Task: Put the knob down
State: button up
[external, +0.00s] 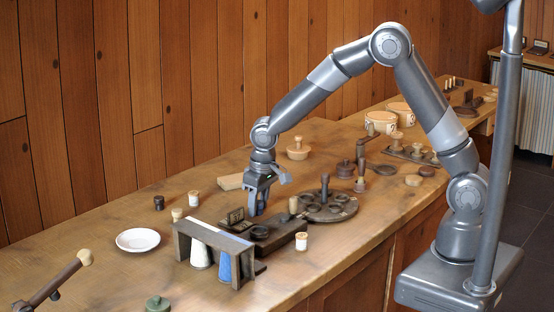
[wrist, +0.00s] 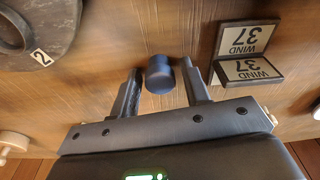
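The knob (wrist: 160,76), a small dark blue cylinder, is between the two fingers of my gripper (wrist: 161,70) in the wrist view. A narrow gap shows on each side of it, so the fingers look open around it. Brown wood surface shows behind the knob; I cannot tell for certain whether its base touches it. In the external view my gripper (external: 257,211) points down low over the worktop, behind the dark stand and beside the round dark tray. I cannot make out the knob there.
Two small "WIND 37" plates (wrist: 247,54) stand close right of the fingers. A dark round tray (external: 326,208) tagged 2 is close by. A dark rack with white and blue spools (external: 200,254) stands in front.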

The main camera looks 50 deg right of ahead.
aim_at(262, 203)
jog(key=shift+o, duration=0.6)
jog(key=shift+r, duration=0.1)
jog(key=shift+r, duration=0.35)
notch_tip(262, 203, up, 10)
jog(key=s+r, duration=0.1)
jog(key=s+d+r+t, duration=0.1)
jog(key=s+d+r, duration=0.4)
jog(key=d+r, duration=0.25)
jog(key=s+d+r+m+t, duration=0.1)
jog(key=s+d, duration=0.6)
jog(key=s, duration=0.3)
jog(key=s+d+r+t, duration=0.2)
jog(key=s+d, duration=0.6)
jog(key=s, duration=0.3)
jog(key=shift+r+m, duration=0.3)
jog(key=shift+m, duration=0.1)
jog(key=shift+o, duration=0.4)
jog(key=shift+s+d+f, duration=0.15)
jog(key=shift+s+d, duration=0.1)
jog(key=shift+s, duration=0.25)
